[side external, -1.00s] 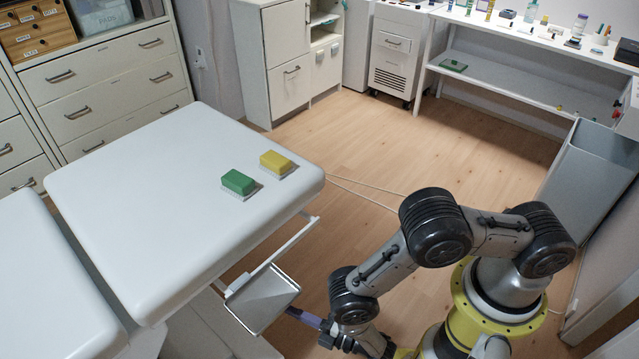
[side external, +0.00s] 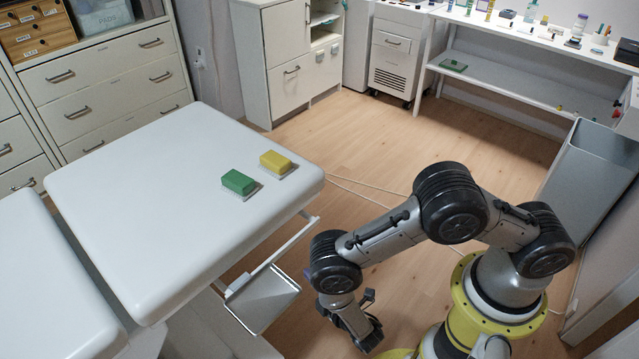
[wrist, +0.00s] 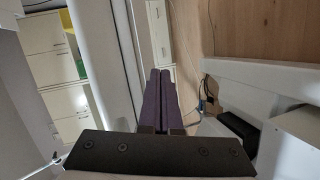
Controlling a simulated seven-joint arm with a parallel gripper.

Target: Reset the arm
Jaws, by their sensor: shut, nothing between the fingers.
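My gripper shows in the wrist view (wrist: 160,72) as two long purple fingers lying side by side, shut with nothing between them.
A green sponge-like block (side external: 238,182) and a yellow one (side external: 275,162) lie on the couch top near its right corner. The metal tray (side external: 262,298) hangs close to my wrist. A grey bin (side external: 585,175) stands right. The floor (side external: 370,135) behind is mostly clear.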

